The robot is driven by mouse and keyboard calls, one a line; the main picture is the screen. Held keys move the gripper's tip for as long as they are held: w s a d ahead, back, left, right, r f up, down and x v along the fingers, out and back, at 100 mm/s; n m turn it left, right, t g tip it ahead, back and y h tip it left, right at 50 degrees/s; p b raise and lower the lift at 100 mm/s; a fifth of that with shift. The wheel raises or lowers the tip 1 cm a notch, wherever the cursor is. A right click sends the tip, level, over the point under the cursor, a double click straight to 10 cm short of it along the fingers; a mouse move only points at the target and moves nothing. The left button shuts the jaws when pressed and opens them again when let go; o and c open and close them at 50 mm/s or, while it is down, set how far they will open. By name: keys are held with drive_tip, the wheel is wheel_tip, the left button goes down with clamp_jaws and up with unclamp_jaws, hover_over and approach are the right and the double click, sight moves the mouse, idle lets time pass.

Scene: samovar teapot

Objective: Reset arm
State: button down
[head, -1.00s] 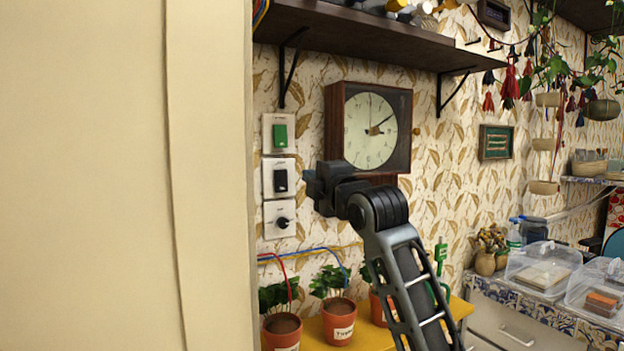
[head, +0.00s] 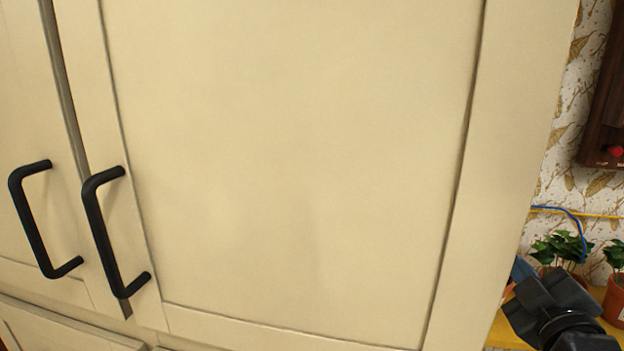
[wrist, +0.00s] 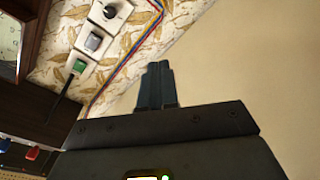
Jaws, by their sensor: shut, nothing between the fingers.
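My gripper (wrist: 155,85) shows in the wrist view with its two fingers together and nothing between them. It points toward the meeting of the papered wall and a plain cream surface. In the head view the end of my arm is a dark shape at the lower right, beside the cabinet's right edge and in front of the potted plants; the fingertips cannot be made out there.
A cream cabinet (head: 290,170) with black handles (head: 105,235) fills most of the head view. Potted plants (head: 565,250) stand on a yellow shelf (head: 505,330) at right. Wall switches (wrist: 97,42) and coloured wires (wrist: 130,55) show in the wrist view.

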drive_tip(key=s+a+f+m+g, duration=0.1)
drive_tip(key=s+a+f+m, duration=0.2)
drive_tip(key=s, duration=0.4)
drive_tip(key=s+a+f+y, duration=0.1)
drive_tip(key=s+a+f, duration=0.3)
drive_tip(key=s+f, duration=0.2)
drive_tip(key=s+a+f+m+g, duration=0.1)
drive_tip(key=s+a+f+m, duration=0.2)
drive_tip(key=s, duration=0.4)
drive_tip(key=s+a+m+g+y, duration=0.1)
drive_tip(key=s+a+m+y, duration=0.1)
drive_tip(key=s, duration=1.8)
drive_tip(key=shift+s+a+r+y, duration=0.15)
drive_tip(key=shift+s+r+y, duration=0.2)
drive_tip(key=shift+s+y, duration=0.05)
drive_tip(key=c, duration=1.8)
unclamp_jaws()
